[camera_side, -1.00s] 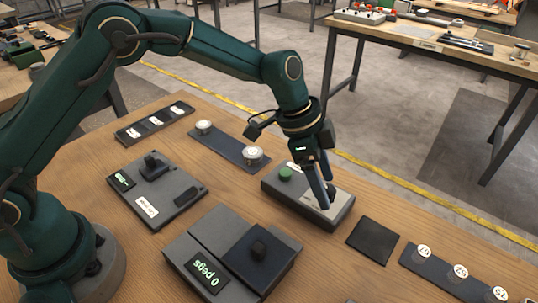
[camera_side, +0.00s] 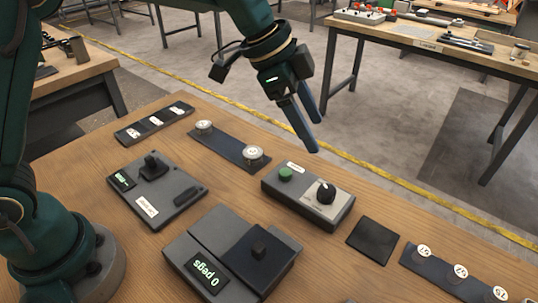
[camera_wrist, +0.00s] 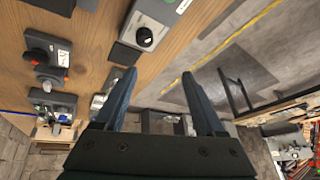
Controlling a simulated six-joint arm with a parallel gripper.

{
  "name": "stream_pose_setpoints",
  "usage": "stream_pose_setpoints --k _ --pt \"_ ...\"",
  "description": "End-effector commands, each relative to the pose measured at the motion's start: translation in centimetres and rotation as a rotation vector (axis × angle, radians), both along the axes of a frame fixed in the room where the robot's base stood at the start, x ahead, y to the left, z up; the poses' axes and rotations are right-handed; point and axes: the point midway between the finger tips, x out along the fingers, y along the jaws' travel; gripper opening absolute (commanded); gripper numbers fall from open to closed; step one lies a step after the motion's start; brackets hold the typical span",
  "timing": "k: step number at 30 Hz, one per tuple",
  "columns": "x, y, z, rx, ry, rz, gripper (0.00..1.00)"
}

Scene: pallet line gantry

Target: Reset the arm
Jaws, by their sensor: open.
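My gripper (camera_side: 306,126) is open and empty, raised in the air above and behind the grey control box in the side view. In the wrist view, its two fingers (camera_wrist: 166,95) stand apart with nothing between them. The control box (camera_side: 339,206) has a green button (camera_side: 286,174) and a black knob (camera_side: 326,193). The knob also shows in the wrist view (camera_wrist: 144,37). The gripper touches nothing.
Near the front, a box (camera_side: 190,249) has a display reading "0 pegs". A grey panel (camera_side: 184,203) with a black handle lies to the left. A strip (camera_side: 229,146) with two round pieces, a black pad (camera_side: 372,238) and a strip with numbered discs (camera_side: 436,269) share the table.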

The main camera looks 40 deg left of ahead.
Motion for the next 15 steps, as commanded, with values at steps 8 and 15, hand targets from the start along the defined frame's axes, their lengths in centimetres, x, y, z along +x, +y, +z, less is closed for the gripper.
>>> stream_pose_setpoints --k 8,15 --pt "-5.0 5.0 6.3 -0.003 -0.089 0.200 0.72" --pt "-11.1 8.9 7.4 -0.024 -0.104 0.445 0.72"
